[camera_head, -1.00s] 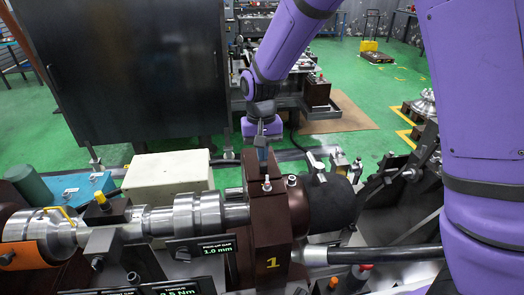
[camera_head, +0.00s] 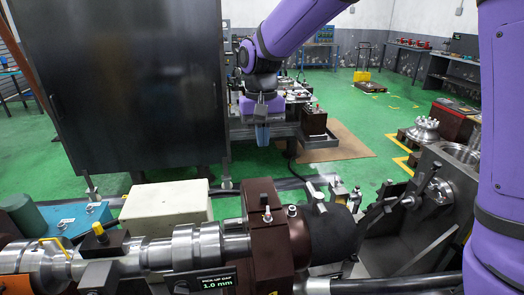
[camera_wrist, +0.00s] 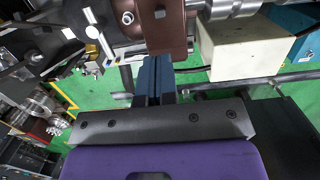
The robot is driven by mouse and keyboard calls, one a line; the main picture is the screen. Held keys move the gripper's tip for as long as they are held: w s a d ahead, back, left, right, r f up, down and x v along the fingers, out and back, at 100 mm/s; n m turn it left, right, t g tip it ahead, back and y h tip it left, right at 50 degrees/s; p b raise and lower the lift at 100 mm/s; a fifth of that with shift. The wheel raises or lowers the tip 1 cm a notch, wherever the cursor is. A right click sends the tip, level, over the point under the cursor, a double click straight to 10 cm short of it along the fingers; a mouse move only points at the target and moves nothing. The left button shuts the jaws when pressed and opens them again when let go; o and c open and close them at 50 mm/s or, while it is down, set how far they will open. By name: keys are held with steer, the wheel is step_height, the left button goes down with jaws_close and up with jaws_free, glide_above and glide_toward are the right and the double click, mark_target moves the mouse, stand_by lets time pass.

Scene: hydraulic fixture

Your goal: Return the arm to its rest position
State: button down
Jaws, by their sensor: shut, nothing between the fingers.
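My gripper (camera_head: 262,136) hangs from my purple arm, pointing down, above and behind the brown clamp block of the fixture (camera_head: 262,200). Its blue fingers are together and hold nothing. In the wrist view my gripper (camera_wrist: 154,66) shows the two blue fingers side by side, with the brown block (camera_wrist: 165,25) beyond their tips. In the head view a visible gap of space lies between the fingertips and the block.
A steel shaft (camera_head: 190,245) runs through the fixture. A white box (camera_head: 166,205) and a blue case (camera_head: 72,220) sit behind it. A tall dark cabinet (camera_head: 145,90) stands at the left.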

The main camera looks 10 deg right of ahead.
steer(key=s+d+r+t, duration=0.3)
steer(key=s+d+r, duration=0.65)
steer(key=d, duration=0.25)
steer(key=s+d+t, duration=0.1)
steer(key=s+d, duration=0.3)
steer(key=s, duration=0.3)
steer(key=s+d+t, duration=0.2)
steer(key=s+d, duration=0.2)
steer(key=s, duration=0.4)
steer(key=shift+s+f+t, duration=0.2)
steer(key=shift+s+t, duration=0.05)
steer(key=shift+t, duration=0.05)
